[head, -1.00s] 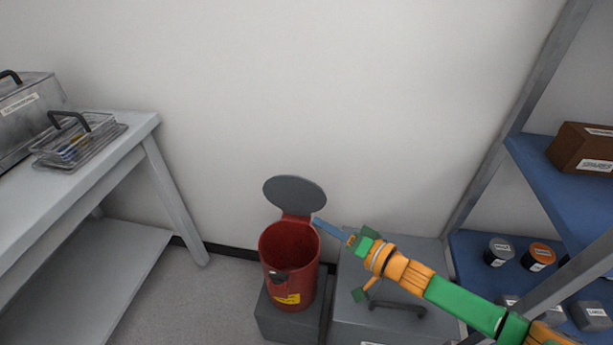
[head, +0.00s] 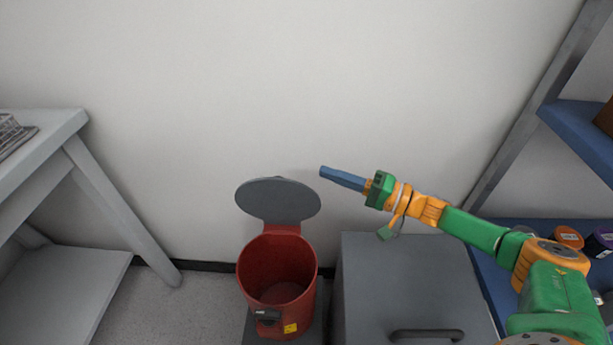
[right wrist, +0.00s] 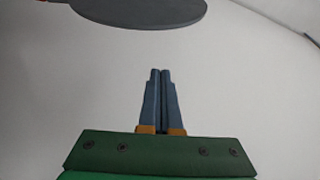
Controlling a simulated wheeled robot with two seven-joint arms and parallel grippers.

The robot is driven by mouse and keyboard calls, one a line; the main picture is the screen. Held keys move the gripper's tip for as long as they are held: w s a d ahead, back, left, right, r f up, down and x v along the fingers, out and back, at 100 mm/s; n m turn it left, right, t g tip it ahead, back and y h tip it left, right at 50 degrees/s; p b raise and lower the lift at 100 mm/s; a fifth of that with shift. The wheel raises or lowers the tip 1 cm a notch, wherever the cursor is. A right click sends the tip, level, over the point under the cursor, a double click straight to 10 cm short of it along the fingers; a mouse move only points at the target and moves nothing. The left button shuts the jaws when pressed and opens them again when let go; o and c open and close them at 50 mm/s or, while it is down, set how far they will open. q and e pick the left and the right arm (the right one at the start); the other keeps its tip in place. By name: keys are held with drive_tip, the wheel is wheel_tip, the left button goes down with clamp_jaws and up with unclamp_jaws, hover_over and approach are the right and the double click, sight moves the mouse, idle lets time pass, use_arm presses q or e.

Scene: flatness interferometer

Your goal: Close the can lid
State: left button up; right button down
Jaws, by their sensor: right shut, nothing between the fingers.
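A red can (head: 258,300) stands on a grey block in the head view, its mouth open. Its grey round lid (head: 278,199) is hinged at the back and stands up near the wall. My right gripper (head: 322,171) is shut and empty, just right of the lid and slightly above its middle, with a small gap in the picture. In the right wrist view the blue fingers (right wrist: 160,72) are together, and the lid (right wrist: 140,8) shows at the top edge, apart from them. My left gripper is not in view.
A grey box with a dark handle (head: 427,335) stands right of the can. A grey table (head: 50,125) is at the left, a blue-shelved rack (head: 580,130) at the right. The wall is close behind the lid.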

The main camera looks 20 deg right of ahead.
sight(279, 198)
drive_tip(key=f+x, duration=0.1)
drive_tip(key=x, duration=0.8)
drive_tip(key=s, duration=0.1)
drive_tip(key=s+a, duration=0.1)
drive_tip(key=s, duration=0.1)
drive_tip(key=shift+s+a+r+p, duration=0.25)
drive_tip(key=shift+s+a+p, duration=0.1)
drive_tip(key=shift+s+p, duration=0.05)
